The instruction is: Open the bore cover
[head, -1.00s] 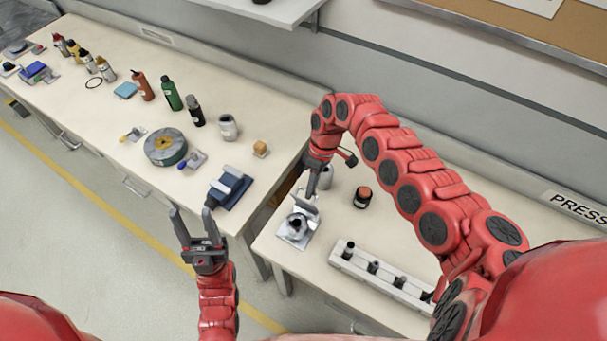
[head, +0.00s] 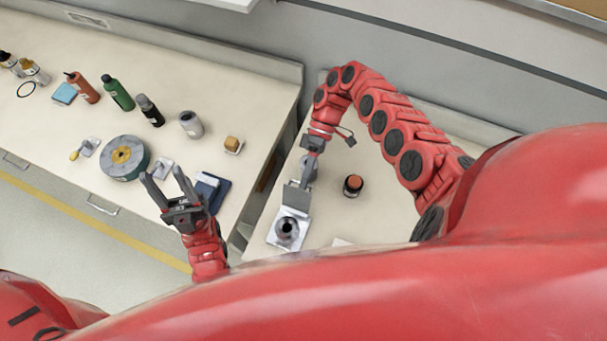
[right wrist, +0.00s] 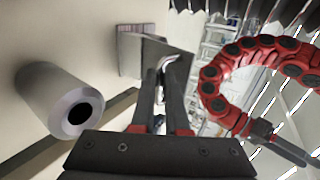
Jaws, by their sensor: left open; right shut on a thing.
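The silver bore fixture (head: 290,243) sits on the right-hand table, with its dark round bore (head: 287,228) showing. A flat grey cover (head: 295,198) stands raised at the fixture's back edge, beside the bore. My right gripper (head: 303,183) is shut on the cover from above. In the right wrist view, the right gripper's fingers (right wrist: 164,75) come together at the cover plate (right wrist: 140,52); their exact contact is hard to make out.
A grey cylinder (right wrist: 70,105) stands close by the right gripper. An orange-topped dark jar (head: 353,186) stands right of it. The left-hand table holds a blue block (head: 212,190), a round reel (head: 124,158) and several bottles. A gap separates the tables. My red body hides the lower picture.

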